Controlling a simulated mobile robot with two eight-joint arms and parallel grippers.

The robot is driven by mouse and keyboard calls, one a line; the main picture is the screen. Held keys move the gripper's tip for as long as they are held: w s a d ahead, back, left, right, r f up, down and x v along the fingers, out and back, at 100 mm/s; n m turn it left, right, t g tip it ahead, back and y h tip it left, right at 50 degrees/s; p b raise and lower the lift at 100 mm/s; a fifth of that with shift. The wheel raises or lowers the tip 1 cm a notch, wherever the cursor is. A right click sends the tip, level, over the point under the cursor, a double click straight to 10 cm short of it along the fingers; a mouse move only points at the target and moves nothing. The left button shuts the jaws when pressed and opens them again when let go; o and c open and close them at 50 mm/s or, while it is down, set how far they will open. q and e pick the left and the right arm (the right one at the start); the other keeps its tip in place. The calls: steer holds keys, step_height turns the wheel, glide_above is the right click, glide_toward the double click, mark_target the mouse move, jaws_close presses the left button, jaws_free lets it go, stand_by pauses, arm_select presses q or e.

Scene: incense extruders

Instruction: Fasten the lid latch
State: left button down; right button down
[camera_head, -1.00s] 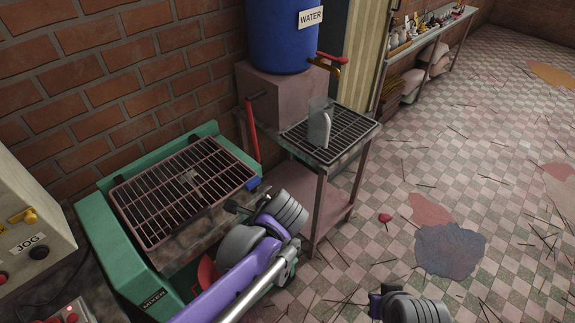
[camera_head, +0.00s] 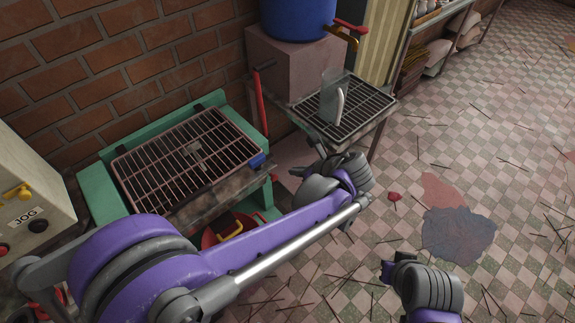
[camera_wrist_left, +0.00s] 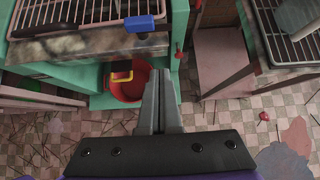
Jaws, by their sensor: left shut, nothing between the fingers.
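The green mixer (camera_head: 98,190) stands against the brick wall with its barred grid lid (camera_head: 150,178) lying down over the top. A blue latch piece (camera_head: 257,160) sits at the lid's front right corner; it also shows at the top of the left wrist view (camera_wrist_left: 140,24). My left gripper (camera_wrist_left: 160,74) is shut and empty, apart from the latch, below and slightly right of it in that view. In the head view the left wrist is right of the mixer. My right gripper (camera_head: 386,270) is low on the right, away from the mixer; its fingers cannot be made out.
A red bucket (camera_wrist_left: 125,88) with a yellow-and-black piece is under the mixer's front. A red lever (camera_head: 260,108) rises behind the latch. A rack table (camera_head: 350,125) with a clear jug (camera_head: 334,100) stands to the right. The control box (camera_head: 25,205) is at left. Open floor lies right.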

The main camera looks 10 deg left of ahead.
mark_target(262, 161)
arm_select(q)
steer(key=w+a+f, duration=0.4)
steer(key=a, duration=0.1)
steer(key=w+a+f+p, duration=0.1)
steer(key=w+a+f, duration=0.1)
steer(key=a, duration=0.1)
steer(key=shift+w, duration=0.2)
steer(key=shift+s, duration=0.1)
